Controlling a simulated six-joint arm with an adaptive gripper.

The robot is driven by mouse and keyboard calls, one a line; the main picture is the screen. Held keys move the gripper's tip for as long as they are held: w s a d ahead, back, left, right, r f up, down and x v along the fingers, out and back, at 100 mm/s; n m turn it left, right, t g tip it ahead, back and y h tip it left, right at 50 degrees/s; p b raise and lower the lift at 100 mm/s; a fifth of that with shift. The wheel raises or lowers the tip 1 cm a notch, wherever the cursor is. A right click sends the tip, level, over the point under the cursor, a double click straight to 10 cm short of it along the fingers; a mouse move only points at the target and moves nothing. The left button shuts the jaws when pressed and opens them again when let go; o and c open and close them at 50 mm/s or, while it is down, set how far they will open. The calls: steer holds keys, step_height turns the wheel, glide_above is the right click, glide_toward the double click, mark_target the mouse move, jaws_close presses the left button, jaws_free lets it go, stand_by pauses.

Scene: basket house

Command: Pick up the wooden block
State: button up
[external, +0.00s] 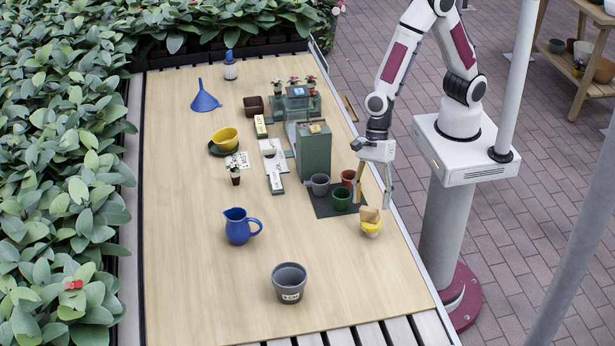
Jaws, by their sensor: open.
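The wooden block (369,214) is a small light-brown piece. It sits tilted in or on a small yellow bowl (371,229) near the right edge of the wooden table (190,280). My gripper (373,202) points down with its two fingers apart, above and around the level of the block. In this one view I cannot tell whether the fingers are beside the block or behind it. I see nothing held between the fingers.
Red (348,178), green (341,199) and grey (320,184) cups stand on a dark mat left of my gripper. Behind them is a green box (314,150). A blue jug (239,227) and a grey pot (289,282) stand farther left. The table's front left is clear.

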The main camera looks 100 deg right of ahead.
mark_target(371, 209)
steer(key=shift+x, duration=1.95)
steer(key=c, duration=1)
steer(key=shift+c, duration=0.2)
steer(key=shift+r, duration=0.15)
steer(key=shift+r, duration=4.8)
